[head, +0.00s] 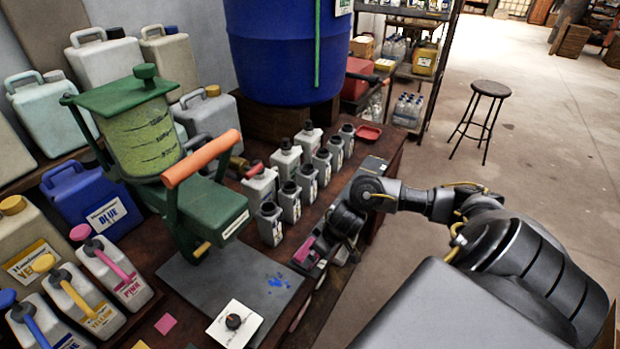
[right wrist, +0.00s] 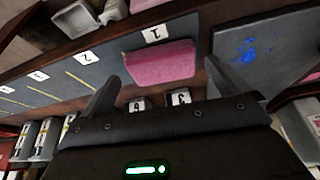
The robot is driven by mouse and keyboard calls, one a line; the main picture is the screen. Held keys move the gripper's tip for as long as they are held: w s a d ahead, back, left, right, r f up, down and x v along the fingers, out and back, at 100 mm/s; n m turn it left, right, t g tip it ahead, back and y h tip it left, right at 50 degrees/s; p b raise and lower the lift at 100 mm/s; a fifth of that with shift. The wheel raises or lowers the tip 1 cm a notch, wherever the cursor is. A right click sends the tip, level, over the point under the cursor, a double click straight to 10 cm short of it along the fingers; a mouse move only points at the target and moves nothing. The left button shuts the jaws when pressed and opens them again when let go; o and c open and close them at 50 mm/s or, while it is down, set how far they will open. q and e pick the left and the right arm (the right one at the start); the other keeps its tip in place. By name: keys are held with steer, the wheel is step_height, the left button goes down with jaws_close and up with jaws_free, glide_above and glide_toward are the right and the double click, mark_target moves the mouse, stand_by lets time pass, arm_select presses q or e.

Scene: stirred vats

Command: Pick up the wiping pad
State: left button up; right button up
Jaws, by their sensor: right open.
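The wiping pad is a pink block. In the right wrist view the pad (right wrist: 160,63) lies flat beside a card marked 1, on or at the edge of a grey numbered strip. In the head view the pad (head: 303,249) is partly hidden by my right gripper (head: 325,258). In the right wrist view the right gripper (right wrist: 161,72) is open, with one finger on each side of the pad's near edge. The fingers hold nothing; whether they touch the pad cannot be told. My left gripper is in neither view.
A grey mat (head: 220,262) with blue spots lies left of the pad, below a green dispenser (head: 205,205). Several small grey bottles (head: 290,203) stand behind the gripper. A white card with a black knob (head: 234,322) is nearer. Open floor lies right of the bench.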

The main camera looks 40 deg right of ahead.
steer(key=x, duration=0.3)
steer(key=shift+w+f+b, duration=0.1)
steer(key=shift+f+b, duration=0.1)
steer(key=shift+b, duration=0.1)
steer(key=c, duration=0.7)
steer(key=shift+r, duration=0.1)
